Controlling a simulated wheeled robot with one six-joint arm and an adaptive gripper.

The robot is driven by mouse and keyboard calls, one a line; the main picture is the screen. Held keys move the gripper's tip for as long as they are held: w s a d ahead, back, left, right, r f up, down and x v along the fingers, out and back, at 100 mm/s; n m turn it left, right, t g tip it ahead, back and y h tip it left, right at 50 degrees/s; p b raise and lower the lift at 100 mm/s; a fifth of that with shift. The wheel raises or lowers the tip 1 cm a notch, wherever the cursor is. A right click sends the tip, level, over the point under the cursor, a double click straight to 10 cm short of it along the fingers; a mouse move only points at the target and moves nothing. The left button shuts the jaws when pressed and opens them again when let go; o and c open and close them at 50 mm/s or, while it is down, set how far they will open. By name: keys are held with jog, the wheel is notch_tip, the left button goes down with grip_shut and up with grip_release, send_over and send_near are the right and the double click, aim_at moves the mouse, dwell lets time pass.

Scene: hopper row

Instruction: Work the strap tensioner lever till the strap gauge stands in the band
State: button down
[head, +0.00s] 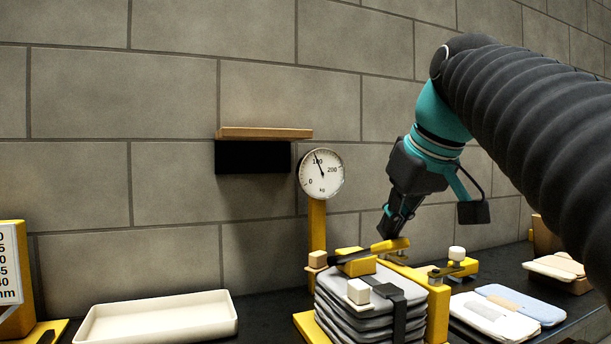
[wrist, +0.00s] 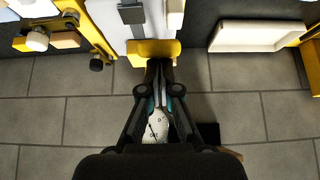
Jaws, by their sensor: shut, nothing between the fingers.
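The strap tensioner (head: 356,263) is a yellow frame around a stack of grey folded bundles (head: 350,300) with a black strap (head: 398,296) over it. Its lever (head: 390,245) has a yellow grip and lies nearly flat across the top. The strap gauge (head: 321,174) is a round white dial on a yellow post; its needle stands close to 100. I cannot make out a marked band. My gripper (head: 387,233) is shut and empty, its tips pointing down at the lever grip; contact is unclear. In the wrist view my gripper (wrist: 160,66) overlaps a yellow part, and the gauge (wrist: 157,128) shows below.
A white tray (head: 158,318) lies left of the tensioner. Folded cloth packs (head: 495,318) and a wooden box (head: 562,280) lie to the right. A wooden shelf (head: 265,133) juts from the block wall behind. A yellow sign stand (head: 12,270) is at far left.

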aim_at(400, 244)
jog(key=shift+s+d+f+b, duration=0.15)
jog(key=shift+s+f+b, duration=0.25)
jog(key=shift+f+b, duration=0.3)
jog(key=shift+s+d+f+b, duration=0.1)
jog(key=shift+s+f+b, duration=0.3)
jog(key=shift+f, duration=0.4)
jog(key=shift+f+b, duration=1.3)
jog(key=shift+f, duration=0.35)
jog(key=r+p, duration=0.2)
jog(key=p, duration=0.1)
jog(key=shift+w+a+r, duration=0.1)
jog(key=shift+w+r, duration=0.2)
jog(key=shift+w, duration=0.05)
jog(key=shift+r, duration=0.1)
